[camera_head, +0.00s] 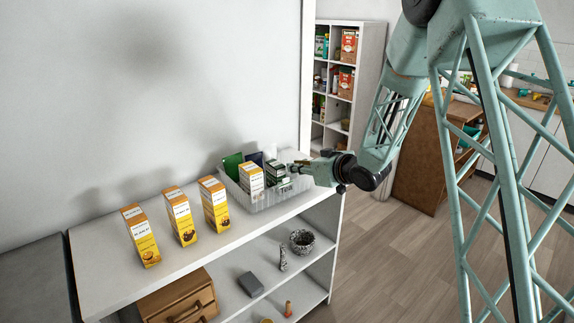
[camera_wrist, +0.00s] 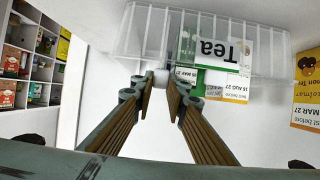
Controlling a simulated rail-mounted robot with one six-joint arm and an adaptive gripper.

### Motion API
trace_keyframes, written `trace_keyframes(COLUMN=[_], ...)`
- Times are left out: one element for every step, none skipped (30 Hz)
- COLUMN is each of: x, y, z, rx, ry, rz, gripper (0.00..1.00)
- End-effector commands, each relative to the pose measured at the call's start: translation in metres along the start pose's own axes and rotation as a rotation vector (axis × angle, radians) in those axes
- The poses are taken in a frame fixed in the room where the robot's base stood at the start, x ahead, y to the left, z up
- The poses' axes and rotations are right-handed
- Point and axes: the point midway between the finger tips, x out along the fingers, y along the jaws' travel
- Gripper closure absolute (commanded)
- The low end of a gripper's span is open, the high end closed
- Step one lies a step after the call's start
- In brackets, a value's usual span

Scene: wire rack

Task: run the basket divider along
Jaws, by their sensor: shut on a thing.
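A clear ribbed basket (camera_head: 262,203) with a "Tea" label stands at the right end of the white top shelf. Its front wall (camera_wrist: 140,35) shows in the wrist view, with the label (camera_wrist: 226,52) upside down. My gripper (camera_head: 296,168) is at the basket's right side. In the wrist view my gripper (camera_wrist: 168,82) has its fingertips close together at the wall's edge, around a small pale knob (camera_wrist: 161,79). The knob seems to belong to the basket divider, whose panel I cannot make out clearly behind the wall.
The basket holds a white and yellow box (camera_head: 251,180), a green packet (camera_head: 232,165) and dark green boxes (camera_head: 275,172). Three yellow boxes, the nearest to the basket here (camera_head: 214,204), stand left of it. A cubby shelf (camera_head: 343,85) is behind. Shelf front is clear.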

Motion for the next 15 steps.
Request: trace_keyframes(x=[0.0,0.0,0.0,0.0,0.0,0.0,0.0,0.0,0.0,0.0,0.0,0.0,0.0,0.0,0.0], y=[0.003,0.004,0.006,0.007,0.008,0.01,0.011,0.012,0.013,0.014,0.015,0.017,0.017,0.018,0.02], z=[-0.001,-0.001,-0.001,-0.001,-0.001,-0.001,-0.001,-0.001,-0.001,-0.001,-0.001,-0.001,-0.001,-0.001,-0.001], rx=[0.0,0.0,0.001,0.001,0.001,0.0,0.0,0.0,0.0,0.0,0.0,0.0,0.0,-0.001,0.0], ry=[0.001,0.001,0.001,0.001,0.001,0.001,0.001,0.001,0.001,0.001,0.001,0.001,0.001,0.001,0.001], rz=[0.001,0.001,0.002,0.002,0.002,0.002,0.002,0.002,0.002,0.002,0.001,0.001,0.001,0.001,0.001], gripper=[0.93,0.93,0.93,0.93,0.93,0.93,0.93,0.93,0.93,0.93,0.93,0.93,0.93,0.93,0.93])
